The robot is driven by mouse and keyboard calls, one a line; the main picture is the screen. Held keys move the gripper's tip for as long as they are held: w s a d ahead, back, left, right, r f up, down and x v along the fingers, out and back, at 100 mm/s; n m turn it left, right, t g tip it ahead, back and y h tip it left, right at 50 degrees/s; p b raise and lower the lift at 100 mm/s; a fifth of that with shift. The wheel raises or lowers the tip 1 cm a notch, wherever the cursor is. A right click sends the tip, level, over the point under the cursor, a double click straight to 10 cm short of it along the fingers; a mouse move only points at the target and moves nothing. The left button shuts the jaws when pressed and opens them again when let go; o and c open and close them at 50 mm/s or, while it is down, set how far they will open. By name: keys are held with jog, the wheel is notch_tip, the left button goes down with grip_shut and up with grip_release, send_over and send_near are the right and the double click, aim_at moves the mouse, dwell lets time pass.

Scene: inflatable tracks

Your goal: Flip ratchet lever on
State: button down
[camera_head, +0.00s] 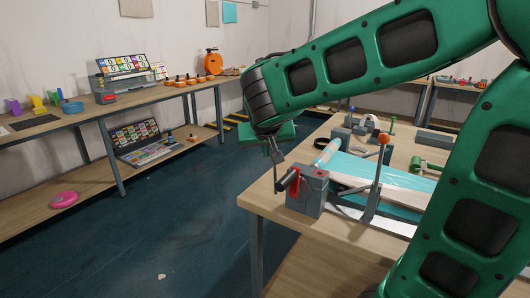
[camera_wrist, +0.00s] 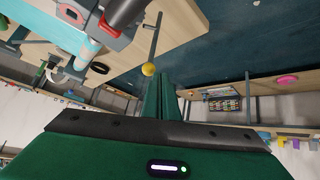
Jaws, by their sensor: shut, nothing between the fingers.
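The ratchet (camera_head: 305,195) is a grey block with red parts at the table's near left corner. In the wrist view the ratchet's grey and red body (camera_wrist: 92,20) is at the top. A thin grey lever (camera_wrist: 154,38) with a yellow ball (camera_wrist: 148,69) reaches from beside it. My gripper (camera_head: 278,143) is above and behind the ratchet in the head view. In the wrist view its green fingers (camera_wrist: 160,78) are shut and empty, with tips close to the ball. I cannot tell whether they touch it.
An upright lever with an orange ball (camera_head: 384,140) stands right of the ratchet. A teal and white sheet (camera_head: 365,172) and a black ring (camera_head: 334,145) are on the wooden table (camera_head: 268,190). Shelves (camera_head: 110,115) line the left wall.

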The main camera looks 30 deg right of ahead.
jog(key=s+a+r, duration=0.6)
jog(key=a+r, duration=0.1)
jog(key=shift+s, duration=0.15)
dwell(0.3)
dwell(0.4)
